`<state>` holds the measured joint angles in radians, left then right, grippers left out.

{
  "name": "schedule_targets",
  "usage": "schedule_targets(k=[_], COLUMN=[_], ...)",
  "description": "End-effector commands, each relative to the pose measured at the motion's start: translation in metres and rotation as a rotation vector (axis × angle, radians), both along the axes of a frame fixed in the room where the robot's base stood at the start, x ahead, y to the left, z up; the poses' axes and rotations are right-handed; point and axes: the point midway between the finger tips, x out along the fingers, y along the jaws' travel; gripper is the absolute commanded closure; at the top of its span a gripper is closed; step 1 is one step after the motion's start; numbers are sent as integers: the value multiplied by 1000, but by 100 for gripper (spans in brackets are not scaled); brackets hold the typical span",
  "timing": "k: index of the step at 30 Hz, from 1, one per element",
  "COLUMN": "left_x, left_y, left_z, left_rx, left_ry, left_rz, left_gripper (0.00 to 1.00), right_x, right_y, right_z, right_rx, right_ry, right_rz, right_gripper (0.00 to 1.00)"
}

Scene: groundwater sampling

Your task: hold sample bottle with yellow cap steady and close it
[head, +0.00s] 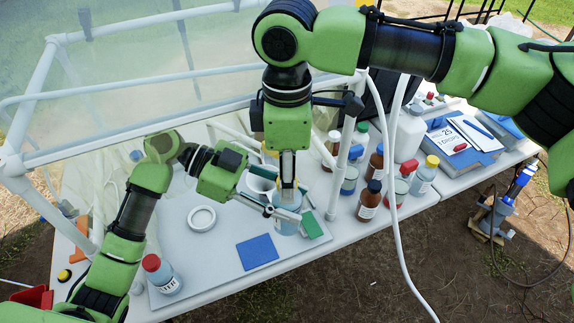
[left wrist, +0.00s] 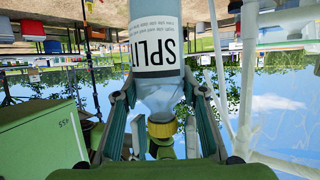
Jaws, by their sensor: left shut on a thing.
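The clear sample bottle (head: 287,216) stands over the white table with my left gripper (head: 283,213) shut around its body. In the left wrist view the picture is upside down; the bottle (left wrist: 155,45) has a "SPLIT" label and sits between the fingers of my left gripper (left wrist: 160,95). The yellow cap (left wrist: 161,127) is at the bottle's neck; whether it is fully seated I cannot tell. My right gripper (head: 288,182) points straight down directly over the bottle, its fingertips at the cap. Its grip on the cap is not clear.
A blue mat (head: 257,252) and a white ring (head: 201,218) lie on the table. A red-capped bottle (head: 161,274) stands front left. A green block (head: 312,224) is close beside the held bottle. Several bottles, including another yellow-capped one (head: 424,175), stand at right.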

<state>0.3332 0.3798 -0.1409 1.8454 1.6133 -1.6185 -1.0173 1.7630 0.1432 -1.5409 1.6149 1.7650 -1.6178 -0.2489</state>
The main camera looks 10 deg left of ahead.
Motion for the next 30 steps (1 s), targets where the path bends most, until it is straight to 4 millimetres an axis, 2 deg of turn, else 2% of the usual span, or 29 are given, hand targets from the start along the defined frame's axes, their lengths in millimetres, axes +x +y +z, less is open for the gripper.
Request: schedule_targets(k=[5,6,10,23,24,26,30], left_x=[0,0,0,0,0,0,0], left_y=[0,0,0,0,0,0,0], left_z=[1,1,1,1,1,1,1], left_rx=[-1,-1,-1,-1,-1,-1,-1], left_ry=[-1,-1,-1,-2,-2,-1,-1], left_rz=[1,1,0,-1,-1,0,0], left_gripper=[100,100,100,100,100,100,100], right_x=[0,0,0,0,0,0,0], right_y=[0,0,0,0,0,0,0], right_z=[0,0,0,0,0,0,0], right_rx=[0,0,0,0,0,0,0], right_ry=[0,0,0,0,0,0,0], right_rz=[0,0,0,-8,-8,-8,-8], right_gripper=[61,66,100,100,71,56,56])
